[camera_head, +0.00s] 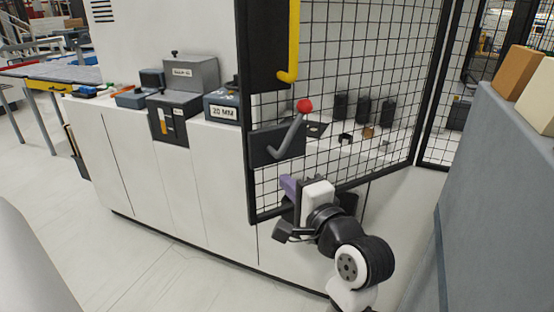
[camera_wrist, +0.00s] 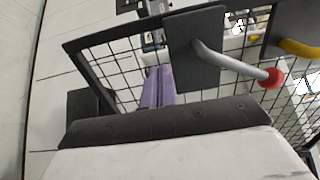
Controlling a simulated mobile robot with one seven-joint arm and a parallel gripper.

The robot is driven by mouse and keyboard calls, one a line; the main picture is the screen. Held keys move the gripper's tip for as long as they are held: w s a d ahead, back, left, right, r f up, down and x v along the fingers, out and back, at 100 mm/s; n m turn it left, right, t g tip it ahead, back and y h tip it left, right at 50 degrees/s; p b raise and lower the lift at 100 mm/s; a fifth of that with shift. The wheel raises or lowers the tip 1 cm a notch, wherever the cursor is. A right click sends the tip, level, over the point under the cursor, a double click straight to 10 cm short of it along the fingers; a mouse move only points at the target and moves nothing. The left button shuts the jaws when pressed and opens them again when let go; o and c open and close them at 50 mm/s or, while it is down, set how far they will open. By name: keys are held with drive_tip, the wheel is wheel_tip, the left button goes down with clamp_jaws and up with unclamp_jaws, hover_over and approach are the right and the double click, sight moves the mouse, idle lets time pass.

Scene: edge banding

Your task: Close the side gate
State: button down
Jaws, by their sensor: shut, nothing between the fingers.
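The side gate (camera_head: 350,95) is a black-framed wire mesh panel. It stands at an angle in front of the white cabinet, its near edge toward me and its far edge at a dark post on the right. It carries a yellow handle (camera_head: 293,45) and a grey lever with a red knob (camera_head: 305,105) on a dark plate. The wrist view shows the mesh (camera_wrist: 115,70), the plate (camera_wrist: 196,45) and the red knob (camera_wrist: 272,78). My gripper (camera_head: 288,186) has purple fingers, shut and empty, low near the gate's bottom corner, below the lever. Contact with the mesh cannot be told.
The white cabinet (camera_head: 180,170) runs behind the gate, with grey boxes (camera_head: 185,90) on top. A grey-blue block (camera_head: 500,180) bearing orange and cream pieces stands close on the right. Open floor (camera_head: 120,260) lies front left.

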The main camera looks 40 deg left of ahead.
sight(270, 167)
drive_tip(key=shift+p+x, duration=0.55)
drive_tip(key=shift+x, duration=2.05)
drive_tip(key=shift+a+f, duration=0.1)
